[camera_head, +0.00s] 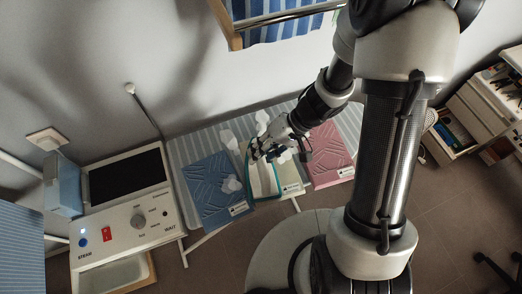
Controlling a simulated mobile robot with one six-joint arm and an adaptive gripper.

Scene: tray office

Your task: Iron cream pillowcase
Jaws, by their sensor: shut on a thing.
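The cream pillowcase (289,174) lies on the striped ironing board (185,147), between a blue cloth and a pink cloth. A small label is at its front edge. My gripper (267,155) is shut on a white and teal iron (262,181) at the left side of the cream pillowcase. The iron hides the pillowcase's left part, and I cannot tell whether it touches the cloth. White steam puffs hang around the gripper and the iron.
The creased blue cloth (209,181) lies left and the creased pink cloth (328,150) right, both labelled. A steam station (127,214) with a dark panel, red switch and dial stands left. A drawer unit (478,118) is at right. Open floor lies in front.

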